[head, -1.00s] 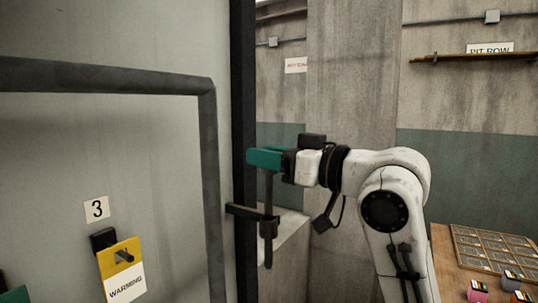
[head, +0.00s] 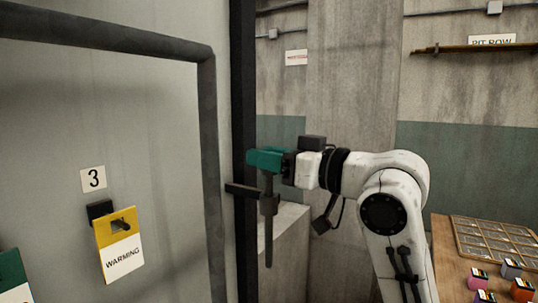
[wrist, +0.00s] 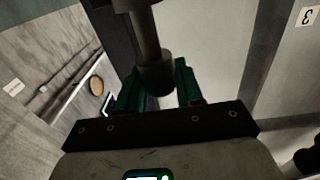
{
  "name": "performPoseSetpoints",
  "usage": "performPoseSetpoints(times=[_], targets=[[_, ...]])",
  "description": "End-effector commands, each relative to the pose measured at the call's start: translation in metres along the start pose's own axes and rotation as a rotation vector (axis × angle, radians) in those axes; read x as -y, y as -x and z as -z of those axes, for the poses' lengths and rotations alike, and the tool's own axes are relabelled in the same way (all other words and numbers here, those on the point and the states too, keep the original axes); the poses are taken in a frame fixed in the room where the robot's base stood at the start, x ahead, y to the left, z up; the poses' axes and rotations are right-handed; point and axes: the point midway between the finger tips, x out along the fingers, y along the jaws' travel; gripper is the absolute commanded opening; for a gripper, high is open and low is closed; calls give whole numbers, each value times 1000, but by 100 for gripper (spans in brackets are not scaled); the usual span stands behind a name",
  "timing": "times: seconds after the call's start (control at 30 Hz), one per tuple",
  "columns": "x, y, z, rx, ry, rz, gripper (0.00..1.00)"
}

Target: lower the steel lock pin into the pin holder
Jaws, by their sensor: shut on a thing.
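The steel lock pin (head: 268,242) is a dark upright rod in the head view. My gripper (head: 261,159) has green fingers shut on its upper end. The pin holder (head: 244,190) is a dark bracket reaching right from the black post, with a collar at its end. The pin appears to run down through the collar, with a long length showing below and a short length between collar and fingers. The wrist view shows the pin (wrist: 148,40) and its thicker end between my fingers (wrist: 158,95). The inside of the collar is hidden.
A grey panel (head: 130,150) with a dark bar fills the left, with a yellow and white WARMING tag (head: 120,245). The black post (head: 243,90) stands close beside my fingers. A pale block (head: 285,240) is behind the pin. A wooden table (head: 447,260) with small jars is at right.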

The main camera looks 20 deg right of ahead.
Motion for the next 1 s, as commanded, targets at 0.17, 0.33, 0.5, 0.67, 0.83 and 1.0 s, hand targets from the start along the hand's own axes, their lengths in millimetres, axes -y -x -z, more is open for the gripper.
performPoseSetpoints(times=[0.17, 0.33, 0.5, 0.67, 0.83, 1.0], targets=[[0, 1, -9, -2, 1, 0, 0], [0, 1, -16, -3, 1, 0, 0], [0, 1, -22, -3, 0, 0, 0], [-1, 1, -26, -3, 0, 0, 0], [0, 1, -27, -3, 1, 0, 0], [0, 1, -27, -2, 1, 0, 0]])
